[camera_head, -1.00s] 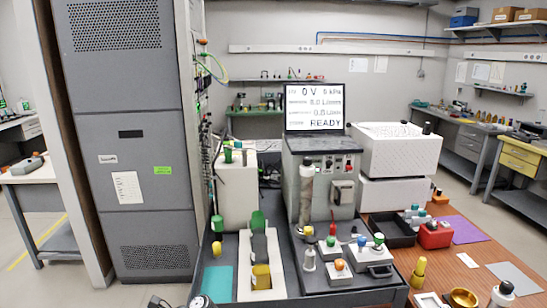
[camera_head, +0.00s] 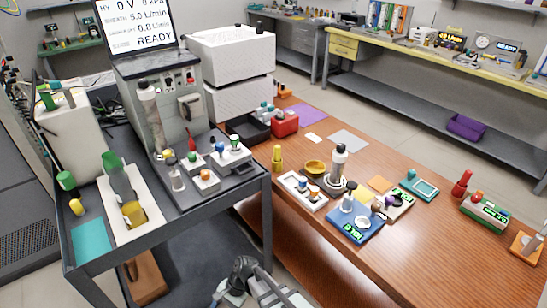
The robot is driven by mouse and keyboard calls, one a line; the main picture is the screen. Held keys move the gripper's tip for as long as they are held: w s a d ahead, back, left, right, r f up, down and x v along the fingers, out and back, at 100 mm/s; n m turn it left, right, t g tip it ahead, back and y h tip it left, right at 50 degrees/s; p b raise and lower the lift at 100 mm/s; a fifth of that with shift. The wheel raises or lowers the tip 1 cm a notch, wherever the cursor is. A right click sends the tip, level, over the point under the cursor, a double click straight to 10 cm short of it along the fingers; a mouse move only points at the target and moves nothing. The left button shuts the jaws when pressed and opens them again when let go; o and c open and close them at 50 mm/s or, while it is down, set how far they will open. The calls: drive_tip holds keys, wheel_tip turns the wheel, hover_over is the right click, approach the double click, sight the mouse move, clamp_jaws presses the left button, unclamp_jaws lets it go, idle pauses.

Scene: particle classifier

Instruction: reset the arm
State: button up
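Part of my arm shows at the bottom middle of the head view, below and in front of the dark cart. The dark grey end there may be my gripper (camera_head: 243,267). Its fingers are too small and unclear to tell whether they are open or shut. I see nothing clearly held. It is apart from the things on the cart top and on the wooden table.
The dark cart (camera_head: 97,252) carries a display unit reading READY (camera_head: 140,22), a yellow cylinder (camera_head: 134,214) and small button boxes. The wooden table (camera_head: 400,262) holds a blue device (camera_head: 355,223), a red case (camera_head: 285,123) and a yellow bottle (camera_head: 277,158). Its front right is mostly clear.

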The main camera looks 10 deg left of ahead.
drive_tip(key=d+f+h, duration=0.1)
drive_tip(key=d+f, duration=0.4)
drive_tip(key=d, duration=0.7)
drive_tip(key=s+d+f+n+h, duration=0.1)
drive_tip(key=s+d, duration=0.3)
drive_tip(key=d, duration=0.5)
drive_tip(key=s+d+f+n+g+h, duration=0.1)
drive_tip(key=s+d+f, duration=0.2)
drive_tip(key=d, duration=0.6)
drive_tip(key=s+d+f+n+h, duration=0.1)
drive_tip(key=s+d+f+n, duration=0.1)
drive_tip(key=s+d, duration=0.4)
drive_tip(key=d, duration=0.4)
drive_tip(key=shift+s+g+h, duration=0.25)
drive_tip(key=shift+g+h, duration=0.05)
drive_tip(key=shift+d, duration=0.1)
